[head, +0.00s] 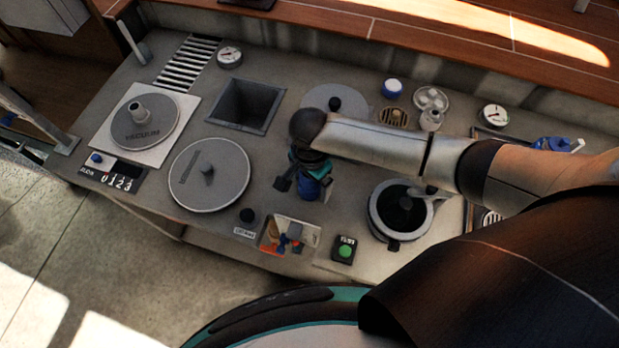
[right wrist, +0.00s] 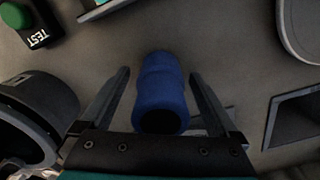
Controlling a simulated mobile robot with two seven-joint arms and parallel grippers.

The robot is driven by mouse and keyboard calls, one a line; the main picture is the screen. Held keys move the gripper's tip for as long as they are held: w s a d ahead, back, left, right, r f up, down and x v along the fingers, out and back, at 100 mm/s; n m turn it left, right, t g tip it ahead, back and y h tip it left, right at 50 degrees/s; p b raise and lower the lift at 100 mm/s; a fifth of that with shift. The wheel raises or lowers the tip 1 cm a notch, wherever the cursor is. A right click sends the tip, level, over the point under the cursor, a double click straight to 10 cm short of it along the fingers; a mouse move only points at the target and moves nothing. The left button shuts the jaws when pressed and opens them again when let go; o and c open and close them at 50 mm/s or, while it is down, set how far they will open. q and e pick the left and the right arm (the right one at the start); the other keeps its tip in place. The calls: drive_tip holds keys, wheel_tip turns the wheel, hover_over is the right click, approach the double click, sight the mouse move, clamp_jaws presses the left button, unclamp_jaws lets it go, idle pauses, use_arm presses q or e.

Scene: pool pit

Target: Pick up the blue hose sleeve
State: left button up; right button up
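The blue hose sleeve (right wrist: 160,88) is a short, open-ended blue tube, seen in the right wrist view between the two fingers of my right gripper (right wrist: 160,75). The fingers are spread on either side of it, with narrow gaps showing near the tips. In the head view the right gripper (head: 302,188) points down at the middle of the counter, and the blue sleeve (head: 313,188) shows beside its fingers, partly hidden by the gripper. I cannot tell how far the sleeve is above the counter. My left gripper is not in view.
A green TEST button (head: 344,251), a small tray of coloured parts (head: 290,236) and a dark round pot (head: 402,210) stand close by. A square opening (head: 246,104) and a grey round lid (head: 208,174) lie to the left.

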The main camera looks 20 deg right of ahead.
drive_tip(key=c, duration=1.3)
drive_tip(key=shift+r, duration=0.1)
wheel_tip(320, 180, up, 20)
drive_tip(key=p, duration=0.3)
drive_tip(key=shift+w+a, duration=0.1)
drive_tip(key=shift+w, duration=0.05)
